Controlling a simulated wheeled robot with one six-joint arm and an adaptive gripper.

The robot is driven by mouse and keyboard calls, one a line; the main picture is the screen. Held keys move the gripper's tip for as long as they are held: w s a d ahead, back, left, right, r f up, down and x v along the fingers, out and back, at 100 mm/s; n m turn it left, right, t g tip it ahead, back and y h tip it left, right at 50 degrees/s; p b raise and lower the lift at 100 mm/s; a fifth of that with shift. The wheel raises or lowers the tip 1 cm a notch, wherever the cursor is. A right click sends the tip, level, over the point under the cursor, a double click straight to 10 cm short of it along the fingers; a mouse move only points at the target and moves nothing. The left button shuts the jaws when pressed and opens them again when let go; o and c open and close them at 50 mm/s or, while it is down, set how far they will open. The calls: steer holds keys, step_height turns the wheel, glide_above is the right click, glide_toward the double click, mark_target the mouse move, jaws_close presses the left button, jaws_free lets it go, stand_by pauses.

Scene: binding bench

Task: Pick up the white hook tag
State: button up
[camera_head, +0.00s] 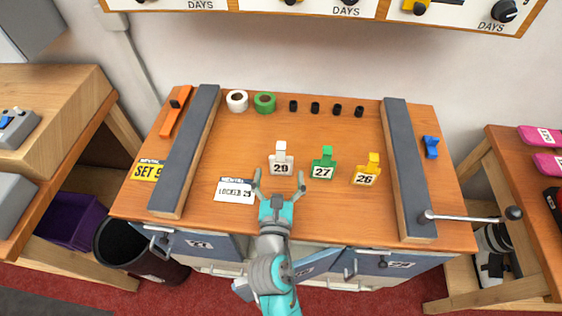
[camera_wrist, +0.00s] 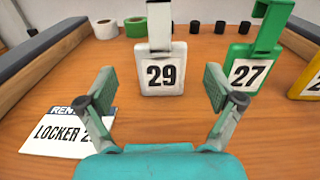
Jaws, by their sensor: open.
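The white hook tag (camera_head: 281,160), marked 29, stands on the wooden bench top (camera_head: 300,215) in the head view. It also shows upright in the wrist view (camera_wrist: 163,78), straight ahead at top centre. My gripper (camera_head: 280,183) is open and empty, low over the bench on the near side of the white tag. In the wrist view its two fingers (camera_wrist: 159,87) are spread to the left and right, with the tag beyond them and between them in the picture. I see no contact between fingers and tag.
A green tag 27 (camera_head: 323,165) stands close right of the white one, then a yellow tag 26 (camera_head: 367,170). A white locker card (camera_head: 235,190) lies left of my gripper. Dark rails (camera_head: 186,150) (camera_head: 408,165) flank the bench. Tape rolls (camera_head: 265,103) and black cylinders (camera_head: 315,107) stand behind.

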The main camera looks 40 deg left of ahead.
mark_target(281, 164)
steer(key=shift+f+x, duration=0.15)
steer(key=shift+x, duration=1)
steer(key=shift+f+x, duration=0.1)
steer(key=shift+x, duration=1.05)
steer(key=shift+d, duration=0.1)
steer(key=c, duration=1.1)
